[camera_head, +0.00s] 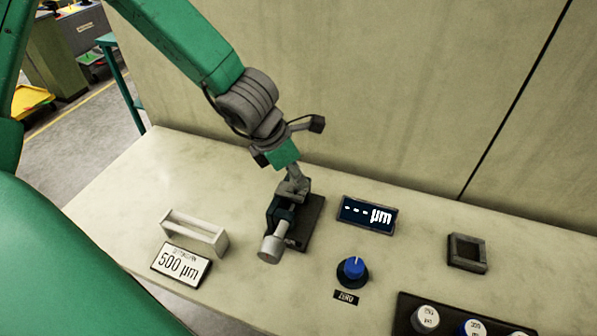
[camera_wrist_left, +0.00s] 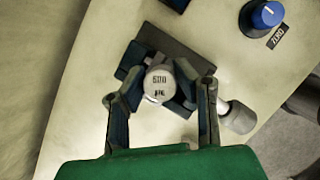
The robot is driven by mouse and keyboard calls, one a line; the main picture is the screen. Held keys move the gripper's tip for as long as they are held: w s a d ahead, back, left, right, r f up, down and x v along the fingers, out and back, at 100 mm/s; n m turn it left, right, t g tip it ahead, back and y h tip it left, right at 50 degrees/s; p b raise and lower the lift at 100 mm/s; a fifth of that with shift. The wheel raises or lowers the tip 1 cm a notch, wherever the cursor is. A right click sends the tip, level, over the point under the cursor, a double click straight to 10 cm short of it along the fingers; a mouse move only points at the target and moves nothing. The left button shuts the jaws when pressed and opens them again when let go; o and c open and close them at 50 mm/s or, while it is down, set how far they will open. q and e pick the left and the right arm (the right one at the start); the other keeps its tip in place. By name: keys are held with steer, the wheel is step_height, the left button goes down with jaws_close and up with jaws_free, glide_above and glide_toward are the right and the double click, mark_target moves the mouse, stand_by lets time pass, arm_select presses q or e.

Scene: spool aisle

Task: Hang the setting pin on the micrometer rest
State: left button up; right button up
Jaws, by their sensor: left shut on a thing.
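My left gripper (camera_head: 291,182) is shut on the setting pin, directly above the micrometer. In the left wrist view, the pin's round pale end (camera_wrist_left: 159,82), marked 500 µm, shows between the two fingers. The pin's lower part is hidden, so I cannot tell whether it touches the micrometer. The micrometer (camera_head: 283,215) has a dark frame on a dark base plate (camera_head: 312,222), with a silver barrel (camera_head: 271,248) pointing to the front. The barrel also shows in the left wrist view (camera_wrist_left: 238,117). My right gripper is not in view.
A white open stand (camera_head: 195,233) and a 500 µm sign (camera_head: 181,264) are left of the micrometer. Right are a display (camera_head: 367,214) showing dashes, a blue knob (camera_head: 352,270) and a square dark holder (camera_head: 467,252). A tray with round caps (camera_head: 403,312) is front right. A wall stands behind.

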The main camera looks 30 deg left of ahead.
arm_select(q)
steer(key=shift+a+f+b, duration=0.2)
steer(key=shift+f+b, duration=0.25)
steer(key=shift+f, duration=0.25)
steer(key=shift+d+f+b, duration=0.15)
steer(key=shift+f+b, duration=0.4)
steer(key=shift+f, duration=0.05)
steer(key=o, duration=1.1)
steer(key=shift+r, duration=0.45)
steer(key=v, duration=1.1)
